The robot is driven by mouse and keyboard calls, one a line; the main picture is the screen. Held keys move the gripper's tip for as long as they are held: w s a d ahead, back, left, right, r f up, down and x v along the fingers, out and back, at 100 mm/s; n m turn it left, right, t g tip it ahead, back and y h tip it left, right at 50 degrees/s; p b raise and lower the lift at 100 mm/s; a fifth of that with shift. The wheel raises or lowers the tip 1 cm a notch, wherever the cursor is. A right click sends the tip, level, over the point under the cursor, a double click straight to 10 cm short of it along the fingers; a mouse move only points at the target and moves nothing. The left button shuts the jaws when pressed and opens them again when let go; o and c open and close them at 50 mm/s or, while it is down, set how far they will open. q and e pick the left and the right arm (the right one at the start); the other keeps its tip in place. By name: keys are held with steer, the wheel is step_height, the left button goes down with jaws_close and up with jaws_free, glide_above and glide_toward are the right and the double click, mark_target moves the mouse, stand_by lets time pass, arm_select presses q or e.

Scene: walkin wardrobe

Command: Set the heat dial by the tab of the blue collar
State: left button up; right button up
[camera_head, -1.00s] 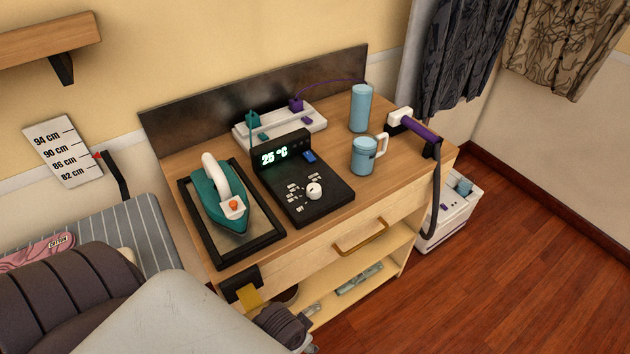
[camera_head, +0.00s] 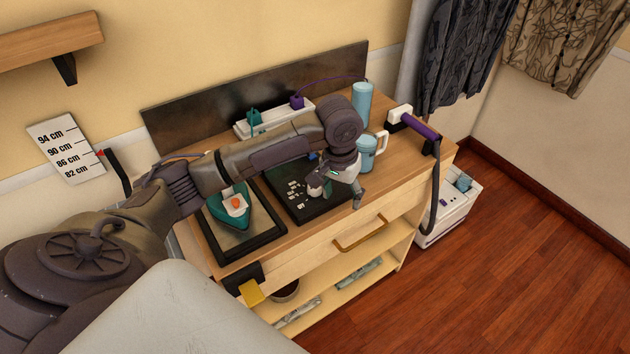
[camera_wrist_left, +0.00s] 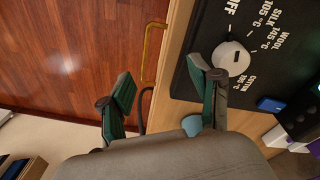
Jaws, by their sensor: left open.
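The heat dial (camera_wrist_left: 231,57) is a round white knob on the black control panel (camera_head: 287,192). The left wrist view shows printed labels around it, including OFF, SILK and WOOL. My left gripper (camera_head: 338,196) is above the panel's front right part, pointing down, open and with nothing between its fingers. In the left wrist view one green-padded finger of the gripper (camera_wrist_left: 160,80) is right beside the dial; I cannot tell whether they touch. The other finger is out past the table's front edge. My arm hides the temperature display. My right gripper is not in view.
A teal iron (camera_head: 231,213) on its tray stands left of the panel, partly under my arm. A blue mug (camera_head: 366,155) and blue cylinder (camera_head: 362,105) stand close right of the gripper. A purple-handled tool (camera_head: 419,128) sits at the table's right end. A drawer handle (camera_head: 360,236) juts out in front.

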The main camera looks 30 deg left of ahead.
arm_select(q)
steer(key=a+r+n+g, duration=0.1)
steer(key=a+r+n, duration=0.3)
steer(key=a+r, duration=0.55)
steer(key=shift+y, duration=0.4)
steer(key=f, duration=0.4)
steer(key=d+f+p, duration=0.1)
steer(key=f, duration=0.3)
steer(key=w+f, duration=0.1)
steer(key=f, duration=0.2)
steer(key=shift+d+f+p, duration=0.25)
steer(key=shift+f+p, duration=0.05)
steer(key=shift+f, duration=0.1)
